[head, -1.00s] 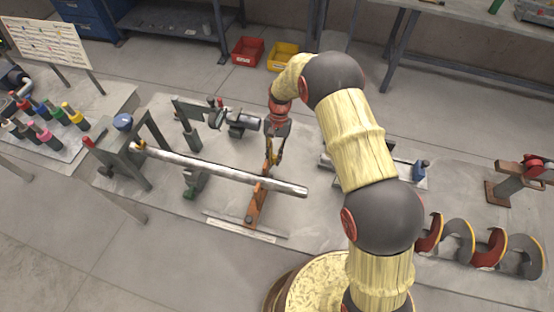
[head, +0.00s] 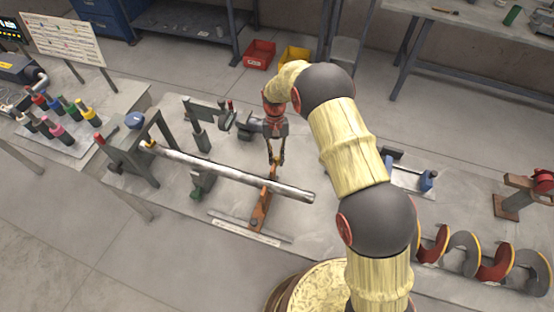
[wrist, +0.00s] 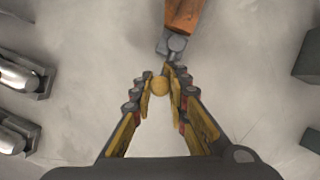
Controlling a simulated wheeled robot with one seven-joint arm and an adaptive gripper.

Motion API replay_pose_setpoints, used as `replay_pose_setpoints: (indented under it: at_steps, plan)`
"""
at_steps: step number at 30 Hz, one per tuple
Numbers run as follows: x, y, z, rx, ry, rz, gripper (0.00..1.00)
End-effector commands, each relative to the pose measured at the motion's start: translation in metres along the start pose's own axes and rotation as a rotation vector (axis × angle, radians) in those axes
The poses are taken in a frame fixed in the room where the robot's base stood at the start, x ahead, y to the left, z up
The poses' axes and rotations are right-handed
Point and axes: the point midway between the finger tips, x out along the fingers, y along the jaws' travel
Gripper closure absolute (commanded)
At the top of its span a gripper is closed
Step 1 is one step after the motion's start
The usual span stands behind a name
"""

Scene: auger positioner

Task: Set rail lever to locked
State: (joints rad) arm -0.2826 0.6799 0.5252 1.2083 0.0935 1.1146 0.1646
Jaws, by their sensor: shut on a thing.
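The rail lever ends in a round yellow knob (wrist: 160,86), with a short grey arm (wrist: 174,46) joining it to an orange rail part (wrist: 184,14) in the wrist view. My gripper (wrist: 160,84) has its fingertips closed around the knob, one on each side. In the head view my gripper (head: 276,160) points down at the far end of the orange rail (head: 262,208), behind the long metal shaft (head: 230,173). The lever is small there and partly hidden by the fingers, so its angle is hard to tell.
The shaft crosses over the orange rail, close in front of my gripper. Grey clamps and a post (head: 200,138) stand to the left. A blue-knobbed fixture (head: 426,181) and a red and grey auger (head: 465,252) lie to the right. Bare bench surrounds the knob.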

Motion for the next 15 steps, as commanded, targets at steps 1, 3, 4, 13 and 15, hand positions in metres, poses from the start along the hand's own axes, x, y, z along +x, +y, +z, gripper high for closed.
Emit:
replay_pose_setpoints:
  at_steps: [1, 3, 4, 13, 15]
  plan:
    - [-0.0013, -0.0008, -0.0009, -0.001, 0.003, -0.001, 1.0]
    - [-0.0014, -0.0009, -0.0009, 0.0, 0.003, -0.001, 1.0]
    - [-0.0014, -0.0009, -0.0009, 0.0, 0.004, -0.001, 1.0]
    - [-0.0008, -0.0007, -0.0004, 0.0, 0.002, -0.001, 0.69]
    - [-0.0006, -0.0006, -0.0003, 0.001, 0.002, -0.001, 0.65]
